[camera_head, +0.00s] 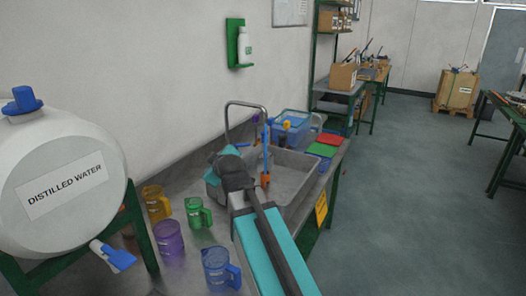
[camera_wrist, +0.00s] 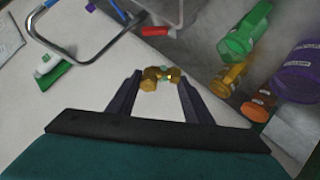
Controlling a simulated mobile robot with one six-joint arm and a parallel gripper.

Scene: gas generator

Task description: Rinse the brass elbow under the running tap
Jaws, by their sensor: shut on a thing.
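The brass elbow (camera_wrist: 161,78) is held between the fingertips of my gripper (camera_wrist: 160,85) in the wrist view. My arm reaches over the near left side of the grey sink (camera_head: 306,161) in the head view, where the wrist hides the fingers and the elbow. The tap (camera_head: 246,104), a tall bent metal pipe, stands at the back of the sink. Its pipe also shows in the wrist view (camera_wrist: 88,58), to the left of the elbow and apart from it. I cannot make out a water stream.
Green (camera_head: 198,215), yellow (camera_head: 156,203), purple (camera_head: 168,240) and blue (camera_head: 217,268) jugs stand on the bench left of my arm. A large distilled water tank (camera_head: 62,215) stands at left. A blue bin (camera_head: 291,127) and coloured trays (camera_head: 323,148) lie beyond the sink.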

